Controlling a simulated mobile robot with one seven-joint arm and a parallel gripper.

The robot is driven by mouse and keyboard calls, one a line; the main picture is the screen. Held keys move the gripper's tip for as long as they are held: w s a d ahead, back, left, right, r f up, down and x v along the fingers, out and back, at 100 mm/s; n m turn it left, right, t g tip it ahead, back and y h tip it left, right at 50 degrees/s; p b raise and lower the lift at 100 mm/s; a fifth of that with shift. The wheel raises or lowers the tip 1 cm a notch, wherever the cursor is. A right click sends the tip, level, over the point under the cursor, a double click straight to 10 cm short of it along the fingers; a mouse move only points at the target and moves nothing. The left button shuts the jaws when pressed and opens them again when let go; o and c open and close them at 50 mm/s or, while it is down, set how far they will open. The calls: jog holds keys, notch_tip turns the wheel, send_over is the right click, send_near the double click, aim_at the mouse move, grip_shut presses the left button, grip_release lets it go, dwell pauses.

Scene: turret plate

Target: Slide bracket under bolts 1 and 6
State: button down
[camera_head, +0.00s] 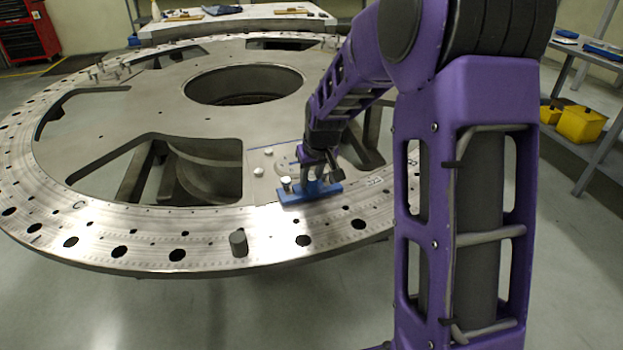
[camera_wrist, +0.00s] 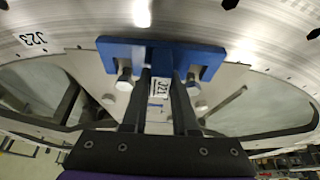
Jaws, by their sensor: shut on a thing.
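The blue bracket (camera_head: 296,196) lies at the rim of the big grey turret plate (camera_head: 120,104), near the right edge of the square opening. It also shows in the wrist view (camera_wrist: 120,50) as a long bar with short arms pointing towards my gripper. My gripper (camera_head: 314,176) is shut on the bracket's middle; its fingers run down the centre of the wrist view (camera_wrist: 160,76). A bolt (camera_wrist: 124,80) stands at the bracket's left arm and another bolt (camera_wrist: 192,84) at its right arm. I cannot tell how far the bracket is under their heads. Bolt numbers are not readable.
More bolts (camera_head: 258,170) stand on the small plate beside the bracket. A grey peg (camera_head: 238,243) stands on the outer ring. The turret plate has large openings, including a round central one (camera_head: 243,84). A shelf with yellow bins (camera_head: 580,124) is at the right.

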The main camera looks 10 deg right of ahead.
jog(key=shift+w, duration=0.3)
dwell(0.4)
jog(key=shift+w+a, duration=0.15)
jog(key=shift+w, duration=0.5)
jog(key=shift+w+a, duration=0.1)
jog(key=shift+w, duration=0.45)
jog(key=shift+f, duration=0.15)
dwell(0.8)
jog(key=c, duration=0.6)
grip_release()
jog(key=shift+r+p, duration=1.1)
jog(key=shift+r, duration=0.45)
